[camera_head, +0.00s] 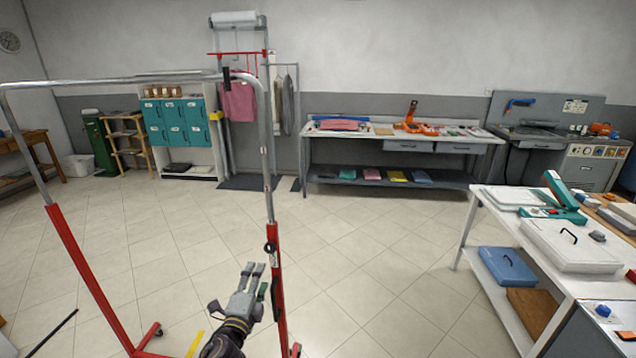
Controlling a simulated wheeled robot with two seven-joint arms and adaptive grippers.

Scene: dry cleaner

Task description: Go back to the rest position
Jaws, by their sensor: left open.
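My left gripper (254,270) is at the lower middle of the head view. Its grey fingers point up and away, open, with nothing seen between them. It is close beside the right red post (275,290) of a wheeled garment rack; I cannot tell whether it touches the post. The rack's grey top bar (120,80) is bare, with no garments on it. My right gripper is not in view.
A white table (486,262) with cases and a green press stands at the right. A long workbench (350,133) with tools and folded cloths is along the back wall. Teal lockers (176,122) stand back left. The tiled floor (385,245) between is clear.

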